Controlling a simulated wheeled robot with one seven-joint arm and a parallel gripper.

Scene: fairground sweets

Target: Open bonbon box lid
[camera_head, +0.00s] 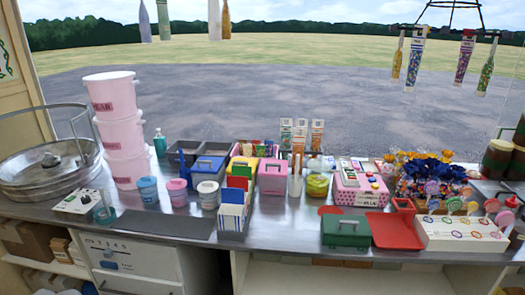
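Several lidded boxes stand on the counter, and I cannot read which one is the bonbon box. A green box (346,231) with a handle on its shut lid sits near the front edge, right of the middle. A pink box (272,178) with a handle stands behind and to its left, its lid shut. A grey box with a blue handle (208,168) and a yellow box (241,166) stand further left. A pink spotted box (356,198) with small items on top stands behind the green box. My gripper is not in view.
Pink tubs (122,130) are stacked at left beside a round metal pan (50,165). A red tray (396,232) lies right of the green box, followed by a white lollipop stand (460,236). Bottles hang overhead. A dark mat (165,225) lies bare at front left.

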